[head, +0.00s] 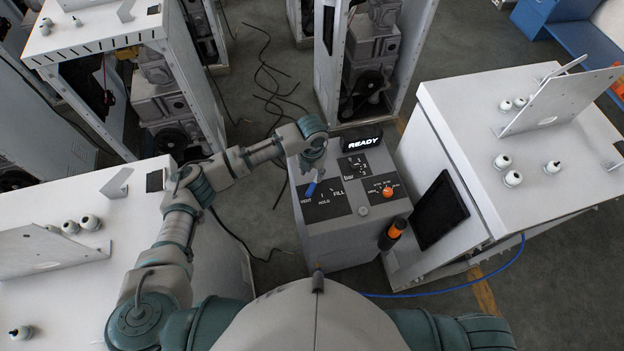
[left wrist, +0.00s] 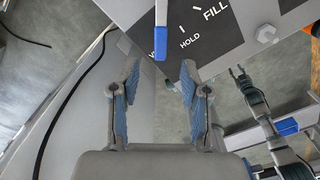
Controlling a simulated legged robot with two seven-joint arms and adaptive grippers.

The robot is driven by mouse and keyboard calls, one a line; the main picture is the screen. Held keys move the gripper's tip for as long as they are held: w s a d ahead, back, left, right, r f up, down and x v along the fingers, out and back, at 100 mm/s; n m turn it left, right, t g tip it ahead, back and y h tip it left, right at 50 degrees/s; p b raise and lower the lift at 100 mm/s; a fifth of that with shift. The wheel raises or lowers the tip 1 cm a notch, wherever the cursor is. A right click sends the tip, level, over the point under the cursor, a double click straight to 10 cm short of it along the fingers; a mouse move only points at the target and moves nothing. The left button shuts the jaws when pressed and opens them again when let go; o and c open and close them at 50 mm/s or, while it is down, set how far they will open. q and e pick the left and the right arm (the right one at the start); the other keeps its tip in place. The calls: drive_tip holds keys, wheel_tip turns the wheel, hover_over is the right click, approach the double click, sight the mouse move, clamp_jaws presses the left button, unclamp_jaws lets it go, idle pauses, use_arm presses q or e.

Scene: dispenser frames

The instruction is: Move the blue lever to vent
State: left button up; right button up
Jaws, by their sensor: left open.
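The blue lever (head: 311,188) stands on the dark dial panel of a grey box in the head view, among the VENT, HOLD and FILL marks. In the left wrist view the blue lever (left wrist: 161,32) is upright at the top centre, its lower end between the partly hidden V-word and HOLD. My left gripper (head: 316,166) is just behind and above the lever in the head view. In the left wrist view my left gripper (left wrist: 160,75) is open and empty, with the lever ahead of the gap, apart from both fingers.
The box also carries a READY display (head: 361,141), an orange knob (head: 388,191) and a black-and-orange handle (head: 392,234) at its right side. White cabinets stand left and right (head: 455,110). Black cables (head: 268,85) lie on the floor behind.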

use_arm(q)
drive_tip(key=shift+r, duration=1.8)
